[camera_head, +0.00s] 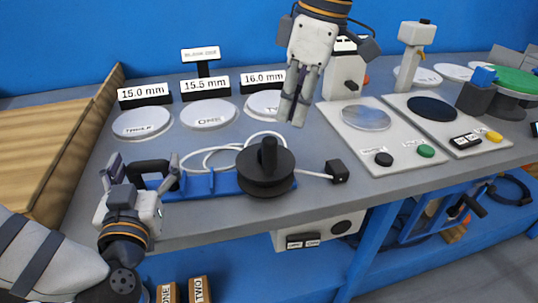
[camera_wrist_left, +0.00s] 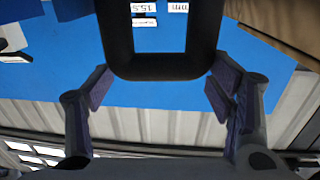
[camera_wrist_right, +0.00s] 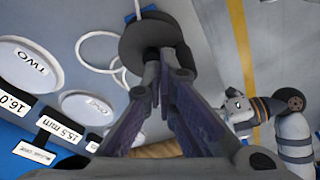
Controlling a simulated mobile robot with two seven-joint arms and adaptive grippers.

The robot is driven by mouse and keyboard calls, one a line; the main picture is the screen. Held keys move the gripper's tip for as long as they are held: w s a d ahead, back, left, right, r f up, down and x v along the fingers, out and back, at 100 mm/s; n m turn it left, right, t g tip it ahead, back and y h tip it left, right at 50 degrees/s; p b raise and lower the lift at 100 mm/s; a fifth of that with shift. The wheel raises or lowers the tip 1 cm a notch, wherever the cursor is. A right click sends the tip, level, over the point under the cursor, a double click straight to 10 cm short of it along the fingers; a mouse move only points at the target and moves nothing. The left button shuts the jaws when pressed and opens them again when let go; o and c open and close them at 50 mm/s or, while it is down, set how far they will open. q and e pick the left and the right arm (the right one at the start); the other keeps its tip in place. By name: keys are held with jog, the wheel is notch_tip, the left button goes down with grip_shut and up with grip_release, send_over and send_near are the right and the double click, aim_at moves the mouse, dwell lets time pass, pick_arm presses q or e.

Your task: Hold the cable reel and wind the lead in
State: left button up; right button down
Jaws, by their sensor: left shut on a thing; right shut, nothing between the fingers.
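The cable reel is a black drum (camera_head: 267,170) with an upright crank knob (camera_head: 268,152) on top, mounted on a blue base (camera_head: 205,185). A black loop handle (camera_head: 156,167) stands at the base's left end. My left gripper (camera_head: 142,172) is shut on this handle, which also shows between its fingers in the left wrist view (camera_wrist_left: 160,72). The white lead (camera_head: 222,150) lies in loose loops behind the drum and runs right to a black plug (camera_head: 337,171). My right gripper (camera_head: 294,110) is shut and empty above the table, behind and right of the drum.
White discs (camera_head: 142,123) stand behind the reel with size signs (camera_head: 205,86). Panels with round pads and buttons (camera_head: 383,159) stand to the right. A wooden tray (camera_head: 55,140) is at the left. The table's front edge runs close before the reel.

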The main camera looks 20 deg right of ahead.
aim_at(268, 150)
jog(key=shift+s+d+x, duration=0.1)
jog(key=shift+d+x, duration=0.1)
jog(key=shift+x, duration=1)
jog(key=shift+s+d+x, duration=0.15)
jog(key=shift+d+x, duration=0.05)
jog(key=shift+x, duration=1)
jog(key=shift+f, duration=0.1)
